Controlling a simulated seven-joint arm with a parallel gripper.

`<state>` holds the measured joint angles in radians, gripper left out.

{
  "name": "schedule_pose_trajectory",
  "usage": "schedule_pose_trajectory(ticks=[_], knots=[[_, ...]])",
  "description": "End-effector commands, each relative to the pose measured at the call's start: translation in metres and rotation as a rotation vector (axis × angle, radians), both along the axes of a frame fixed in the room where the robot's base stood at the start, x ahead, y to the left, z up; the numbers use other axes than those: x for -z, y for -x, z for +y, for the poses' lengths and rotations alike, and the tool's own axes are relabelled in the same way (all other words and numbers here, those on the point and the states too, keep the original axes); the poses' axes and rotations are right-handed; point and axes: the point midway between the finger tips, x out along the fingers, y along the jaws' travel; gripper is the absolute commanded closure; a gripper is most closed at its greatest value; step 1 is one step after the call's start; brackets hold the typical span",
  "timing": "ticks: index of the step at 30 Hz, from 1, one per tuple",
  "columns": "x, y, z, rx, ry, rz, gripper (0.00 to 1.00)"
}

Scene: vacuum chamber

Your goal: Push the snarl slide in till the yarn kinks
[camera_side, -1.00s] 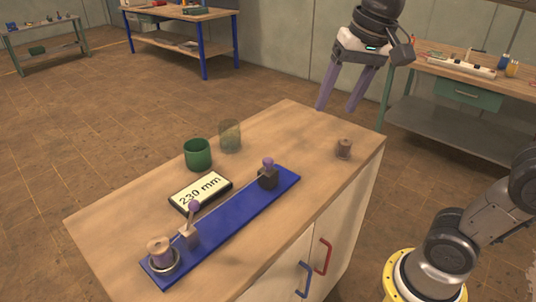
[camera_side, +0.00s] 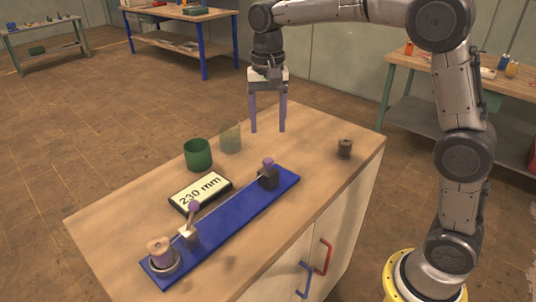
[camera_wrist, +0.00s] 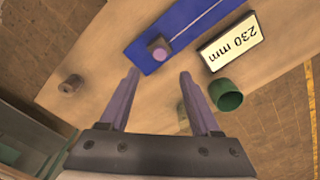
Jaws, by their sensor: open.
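A blue base (camera_side: 228,224) lies on the bench. A dark block with a purple knob, apparently the slide (camera_side: 268,175), stands near its right end; the knob also shows in the wrist view (camera_wrist: 158,48). A pale, straight yarn (camera_side: 228,203) runs from this block towards a post with a purple-balled lever (camera_side: 190,232) near the left end. A spool (camera_side: 159,251) sits in a ring at that end. My gripper (camera_side: 268,130) is open and empty, pointing down above the bench, behind and above the knob. In the wrist view its fingertips (camera_wrist: 158,74) flank the space just below the knob.
A display reading 230 mm (camera_side: 200,191) lies beside the base. A green cup (camera_side: 198,155) and a clear glass (camera_side: 230,136) stand behind it. A small brown spool (camera_side: 345,148) stands near the bench's right edge. Bare wood lies between that spool and the base.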

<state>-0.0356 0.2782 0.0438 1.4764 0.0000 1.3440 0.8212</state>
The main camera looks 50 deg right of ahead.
Motion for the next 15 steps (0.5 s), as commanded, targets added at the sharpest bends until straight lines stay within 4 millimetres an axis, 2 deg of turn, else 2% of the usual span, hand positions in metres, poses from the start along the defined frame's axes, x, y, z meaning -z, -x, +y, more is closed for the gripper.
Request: schedule_pose_trajectory(ticks=[3,9,15], knots=[[0.026,0.001,0.0,0.0,0.001,0.005,0.36],[0.062,0.001,0.0,0.0,0.001,0.004,0.36],[0.086,0.001,0.0,0.0,0.0,0.001,0.36]])
